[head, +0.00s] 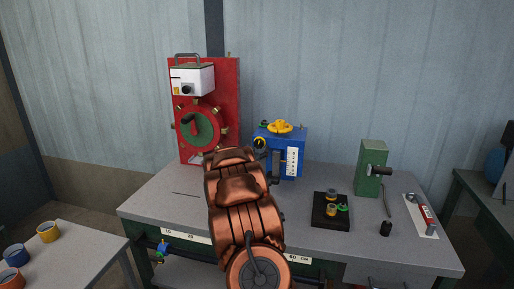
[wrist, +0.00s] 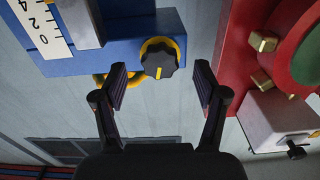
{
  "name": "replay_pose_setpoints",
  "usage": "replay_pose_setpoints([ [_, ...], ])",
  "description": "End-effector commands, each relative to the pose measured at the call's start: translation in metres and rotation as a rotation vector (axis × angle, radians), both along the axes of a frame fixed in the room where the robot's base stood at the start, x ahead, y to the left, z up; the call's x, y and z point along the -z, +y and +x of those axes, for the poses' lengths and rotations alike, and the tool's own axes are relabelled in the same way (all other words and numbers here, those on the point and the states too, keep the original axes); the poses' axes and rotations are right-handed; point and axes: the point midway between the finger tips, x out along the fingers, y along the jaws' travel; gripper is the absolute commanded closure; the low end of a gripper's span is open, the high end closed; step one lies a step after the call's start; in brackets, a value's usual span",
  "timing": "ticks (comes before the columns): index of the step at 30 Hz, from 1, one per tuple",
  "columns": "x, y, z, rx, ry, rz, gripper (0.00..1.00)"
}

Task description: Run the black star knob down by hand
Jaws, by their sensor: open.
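A black knob (wrist: 159,58) with a lobed rim, a yellow mark and a yellow ring behind it sits on the front of the blue box (wrist: 110,52). In the head view the same knob (head: 260,142) shows at the box's upper left, beside my copper arm. I cannot tell whether it is the star knob named in the task; no other clear star-shaped black knob shows. My gripper (wrist: 160,84) is open and empty, its fingers on either side of and short of the knob, apart from it. In the head view my arm hides the gripper.
A red panel (head: 230,90) with a wheel and white box stands beside the blue box, near the right finger in the wrist view. A yellow handle (head: 280,127) tops the blue box. A green block (head: 372,165) and black tray (head: 331,223) stand right on the grey bench (head: 160,190).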

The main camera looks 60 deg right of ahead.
Motion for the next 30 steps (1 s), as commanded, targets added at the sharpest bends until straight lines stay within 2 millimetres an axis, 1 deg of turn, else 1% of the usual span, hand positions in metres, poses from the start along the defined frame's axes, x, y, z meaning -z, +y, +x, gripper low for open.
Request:
replay_pose_setpoints([
  [1, -0.001, -0.005, 0.001, 0.001, 0.0, -0.001, 0.28],
  [6, 0.0, -0.012, 0.004, 0.0, 0.0, 0.0, 0.28],
  [17, 0.0, -0.015, 0.005, 0.0, -0.001, 0.0, 0.28],
  [20, 0.0, -0.015, 0.005, 0.0, -0.001, 0.0, 0.36],
  [30, 0.0, -0.015, 0.005, 0.0, -0.001, 0.001, 0.72],
])
